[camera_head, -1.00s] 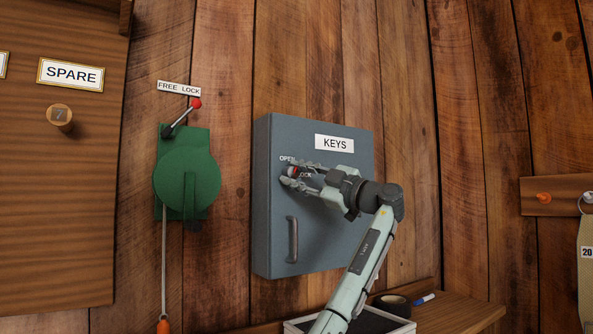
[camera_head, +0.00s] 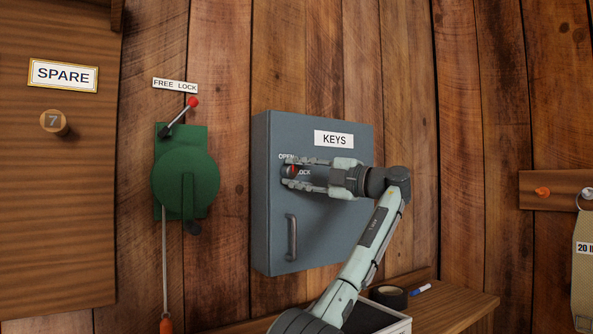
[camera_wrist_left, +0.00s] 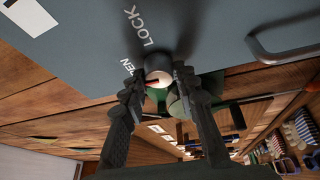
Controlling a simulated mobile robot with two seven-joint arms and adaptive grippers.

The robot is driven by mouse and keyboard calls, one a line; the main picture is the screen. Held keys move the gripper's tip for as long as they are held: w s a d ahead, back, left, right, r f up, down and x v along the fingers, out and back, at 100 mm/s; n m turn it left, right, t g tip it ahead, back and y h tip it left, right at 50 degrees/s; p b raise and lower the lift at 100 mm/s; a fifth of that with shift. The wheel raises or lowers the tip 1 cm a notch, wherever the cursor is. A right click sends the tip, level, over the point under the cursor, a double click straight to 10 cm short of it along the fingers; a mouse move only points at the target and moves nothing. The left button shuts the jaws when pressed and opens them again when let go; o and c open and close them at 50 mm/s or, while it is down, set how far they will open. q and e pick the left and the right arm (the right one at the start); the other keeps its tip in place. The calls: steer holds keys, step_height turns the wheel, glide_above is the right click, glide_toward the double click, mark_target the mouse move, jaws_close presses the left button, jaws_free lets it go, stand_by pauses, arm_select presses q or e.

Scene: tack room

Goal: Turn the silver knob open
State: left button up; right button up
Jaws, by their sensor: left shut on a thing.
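The silver knob (camera_head: 291,171) is on the grey key cabinet (camera_head: 268,225), between the words OPEN and LOCK, and my fingers partly cover it. In the left wrist view the knob (camera_wrist_left: 158,77) shows a pale round face with a red mark on its left part, toward the side of the word OPEN. My left gripper (camera_head: 287,171) is shut on the knob, one finger above it and one below, lying nearly level. In the left wrist view a finger of my left gripper (camera_wrist_left: 158,80) covers part of OPEN; LOCK shows clearly. My right gripper is not in view.
A dark handle (camera_head: 292,238) is below the knob on the closed cabinet. A green lever unit (camera_head: 185,178) hangs left of it. Below are a wooden shelf (camera_head: 455,310), a black roll (camera_head: 388,296) and a blue-capped marker (camera_head: 421,289).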

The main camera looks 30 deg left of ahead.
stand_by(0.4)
arm_select(q)
steer(key=o, duration=1.2)
steer(key=shift+c, duration=0.2)
steer(key=d+f, duration=0.1)
steer(key=d, duration=1.1)
steer(key=shift+f, duration=0.15)
